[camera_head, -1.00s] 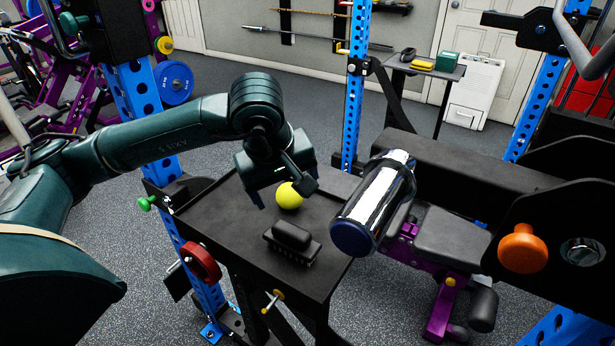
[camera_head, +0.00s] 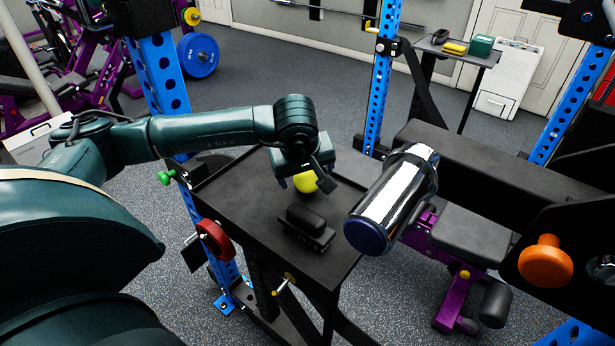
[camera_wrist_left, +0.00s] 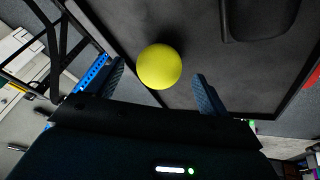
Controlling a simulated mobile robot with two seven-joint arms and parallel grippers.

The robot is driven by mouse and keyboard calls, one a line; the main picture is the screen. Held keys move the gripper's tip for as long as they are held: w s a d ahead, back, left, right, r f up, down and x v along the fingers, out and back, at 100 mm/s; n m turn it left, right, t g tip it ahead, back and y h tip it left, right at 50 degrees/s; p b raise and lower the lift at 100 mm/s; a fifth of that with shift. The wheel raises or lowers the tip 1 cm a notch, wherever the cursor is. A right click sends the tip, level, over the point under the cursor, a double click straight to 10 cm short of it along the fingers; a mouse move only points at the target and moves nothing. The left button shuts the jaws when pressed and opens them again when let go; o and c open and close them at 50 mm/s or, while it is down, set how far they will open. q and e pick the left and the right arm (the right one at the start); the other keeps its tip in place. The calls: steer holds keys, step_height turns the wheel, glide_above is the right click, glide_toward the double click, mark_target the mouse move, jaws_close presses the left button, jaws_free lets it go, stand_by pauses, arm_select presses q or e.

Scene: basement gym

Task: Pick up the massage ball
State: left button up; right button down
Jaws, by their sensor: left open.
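The massage ball is a yellow ball (camera_head: 306,182) on a black tray table (camera_head: 225,192). In the head view its upper part is hidden behind my left gripper (camera_head: 306,188). In the left wrist view the ball (camera_wrist_left: 159,66) shows whole, ahead of the fingertips and roughly centred across the gap between the two fingers (camera_wrist_left: 158,75). The left gripper is open and empty, with free space visible between ball and fingers. My right gripper is not in view.
A black brush (camera_head: 306,226) lies on the table in front of the ball. A shiny metal cylinder with a blue end (camera_head: 395,200) is right of the table. Blue rack posts (camera_head: 380,85) and a black bench (camera_head: 470,165) stand around it.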

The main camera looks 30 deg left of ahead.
arm_select(q)
steer(key=shift+x, duration=1.35)
steer(key=shift+c, duration=0.6)
steer(key=c, duration=1)
